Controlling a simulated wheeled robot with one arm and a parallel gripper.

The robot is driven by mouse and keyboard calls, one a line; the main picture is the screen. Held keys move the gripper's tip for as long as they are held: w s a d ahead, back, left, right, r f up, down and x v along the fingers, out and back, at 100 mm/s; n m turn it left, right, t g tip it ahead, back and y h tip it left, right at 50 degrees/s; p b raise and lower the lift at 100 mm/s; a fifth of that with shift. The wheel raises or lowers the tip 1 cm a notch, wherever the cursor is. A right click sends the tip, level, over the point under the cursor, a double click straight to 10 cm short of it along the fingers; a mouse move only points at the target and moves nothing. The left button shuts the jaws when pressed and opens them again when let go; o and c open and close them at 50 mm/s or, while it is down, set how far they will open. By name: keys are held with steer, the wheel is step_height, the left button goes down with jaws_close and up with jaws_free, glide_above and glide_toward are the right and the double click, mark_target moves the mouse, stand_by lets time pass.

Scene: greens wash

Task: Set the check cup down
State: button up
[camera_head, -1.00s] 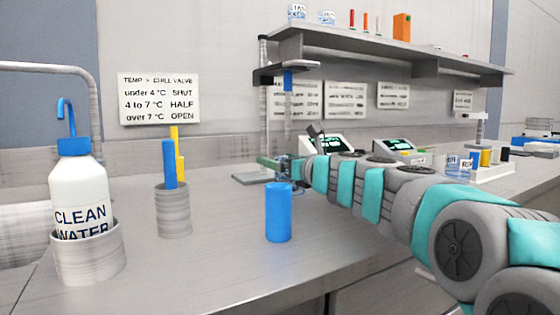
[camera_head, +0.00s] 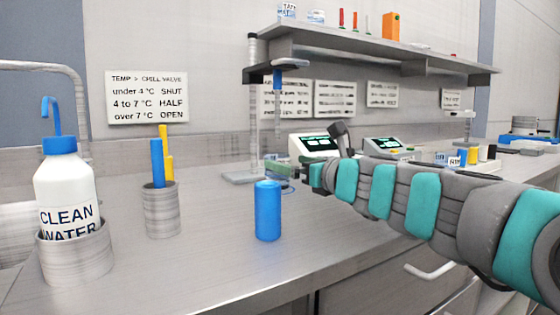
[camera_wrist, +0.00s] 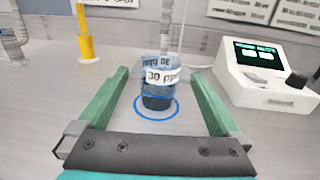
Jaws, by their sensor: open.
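The check cup (camera_wrist: 158,92) is a small clear cup with a white "30 ppm" label and a dark lower part. In the wrist view it stands upright inside a blue ring (camera_wrist: 138,112) marked on the work surface. My gripper (camera_wrist: 158,76) is open, with one green finger on each side of the cup and a visible gap to both. In the head view my gripper (camera_head: 275,165) is low over the counter, behind a blue cylinder (camera_head: 268,212).
A white meter (camera_wrist: 265,72) with a dark screen stands right of the cup. A stand with a yellow part (camera_wrist: 85,45) is behind it to the left. The clean water bottle (camera_head: 66,190) and a grey holder (camera_head: 162,212) stand at left on the counter (camera_head: 200,265).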

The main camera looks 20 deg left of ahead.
steer(key=shift+v, duration=1.8)
